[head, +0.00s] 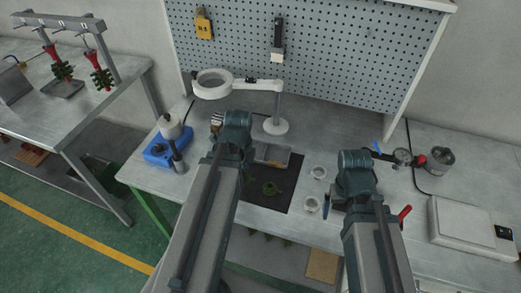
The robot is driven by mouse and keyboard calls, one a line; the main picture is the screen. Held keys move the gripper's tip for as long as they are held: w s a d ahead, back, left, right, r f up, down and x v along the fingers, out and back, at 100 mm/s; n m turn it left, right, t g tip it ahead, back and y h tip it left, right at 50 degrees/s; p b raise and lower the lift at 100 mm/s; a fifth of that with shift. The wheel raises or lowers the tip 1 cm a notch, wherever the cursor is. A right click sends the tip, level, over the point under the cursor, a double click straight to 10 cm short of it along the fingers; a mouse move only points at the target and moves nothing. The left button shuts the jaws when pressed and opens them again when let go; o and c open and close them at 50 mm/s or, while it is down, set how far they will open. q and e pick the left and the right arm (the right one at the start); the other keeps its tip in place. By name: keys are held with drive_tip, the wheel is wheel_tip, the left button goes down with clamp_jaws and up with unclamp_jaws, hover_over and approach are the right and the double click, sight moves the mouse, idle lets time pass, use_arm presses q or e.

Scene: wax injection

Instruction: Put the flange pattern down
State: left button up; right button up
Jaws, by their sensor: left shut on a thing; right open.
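Green wax pieces show over the dark mat (283,201) in the middle of the bench, just right of my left forearm. One of them, a round green piece (270,188), looks like the flange pattern. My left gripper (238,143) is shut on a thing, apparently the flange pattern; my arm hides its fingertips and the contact. I cannot tell whether the pattern touches the mat. My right gripper (353,185) is open, right of the mat and the white cups (312,204), its fingertips mostly hidden.
A ring-lamp magnifier (213,84) stands behind my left gripper. A blue-based device (165,151) is at left, a metal tray (272,155) at the mat's back. A metal pot (440,158) and white scale (470,220) are at right. Green wax trees (102,78) hang on the left rack.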

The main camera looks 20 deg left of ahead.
use_arm(q)
drive_tip(key=w+a, duration=0.1)
drive_tip(key=w, duration=0.4)
drive_tip(key=w+a+f+b, duration=0.1)
drive_tip(key=w, duration=0.4)
drive_tip(key=w+a, duration=0.1)
drive_tip(key=w, duration=0.3)
drive_tip(key=shift+w+a+f, duration=0.2)
drive_tip(key=shift+w+a, duration=0.1)
drive_tip(key=shift+w, duration=0.1)
use_arm(e)
drive_tip(key=shift+f, duration=0.7)
use_arm(q)
drive_tip(key=f+b, duration=0.4)
drive_tip(key=shift+w+a, duration=0.1)
drive_tip(key=shift+w, duration=0.3)
use_arm(e)
wheel_tip(320, 180, down, 4)
drive_tip(key=shift+r, duration=0.1)
use_arm(q)
drive_tip(key=shift+r, duration=0.15)
use_arm(e)
drive_tip(key=shift+r, duration=0.1)
use_arm(q)
drive_tip(key=o, duration=1)
drive_tip(key=shift+o, duration=0.9)
